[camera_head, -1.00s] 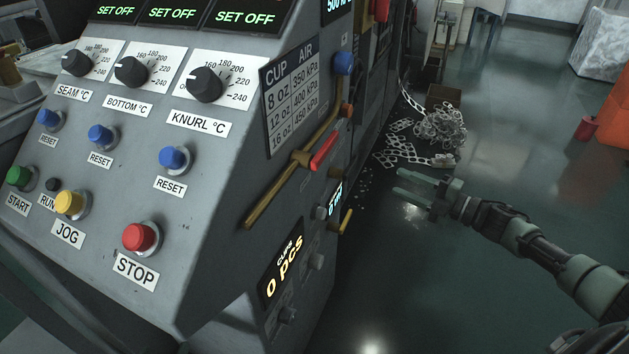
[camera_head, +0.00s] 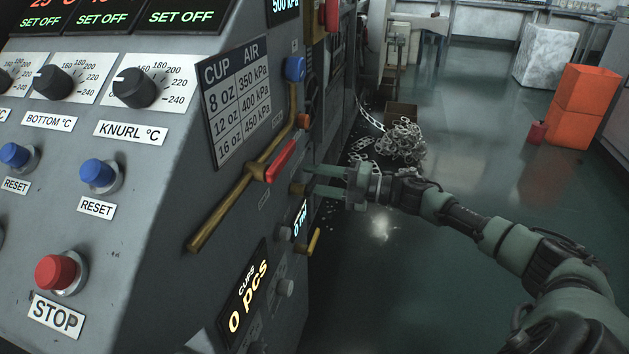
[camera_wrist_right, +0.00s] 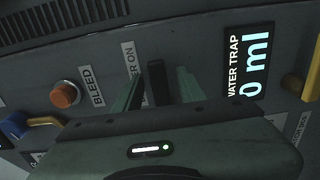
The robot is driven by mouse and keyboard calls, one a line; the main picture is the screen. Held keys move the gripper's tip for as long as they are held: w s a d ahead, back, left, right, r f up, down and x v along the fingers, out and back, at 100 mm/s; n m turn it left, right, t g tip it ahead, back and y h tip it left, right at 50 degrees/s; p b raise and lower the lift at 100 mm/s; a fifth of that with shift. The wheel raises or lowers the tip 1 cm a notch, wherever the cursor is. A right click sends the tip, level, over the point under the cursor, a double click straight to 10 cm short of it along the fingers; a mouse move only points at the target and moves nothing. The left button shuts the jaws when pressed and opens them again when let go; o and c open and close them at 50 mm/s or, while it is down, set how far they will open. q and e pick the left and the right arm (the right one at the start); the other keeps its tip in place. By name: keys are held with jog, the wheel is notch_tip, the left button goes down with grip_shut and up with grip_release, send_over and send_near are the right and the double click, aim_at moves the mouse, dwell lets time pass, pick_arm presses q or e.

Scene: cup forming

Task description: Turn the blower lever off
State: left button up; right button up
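In the right wrist view, a dark upright lever (camera_wrist_right: 157,84) stands on the grey panel beside a label (camera_wrist_right: 132,68) ending in "ER ON", whose start is cut off. My right gripper (camera_wrist_right: 157,92) is open, with one finger on each side of this lever; I cannot tell whether either finger touches it. In the head view, my right gripper (camera_head: 318,181) reaches the machine's side panel from the right, its two fingers apart and pointing left. The dark lever does not show clearly there. My left gripper is not in view.
A red-handled valve (camera_head: 281,160) on a brass pipe (camera_head: 228,203) is close left of the gripper. An orange BLEED button (camera_wrist_right: 65,94) and WATER TRAP display (camera_wrist_right: 251,62) flank the lever. A brass handle (camera_head: 314,242) sticks out below.

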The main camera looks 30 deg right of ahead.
grip_shut()
jog(key=shift+a, duration=0.1)
dwell(1.4)
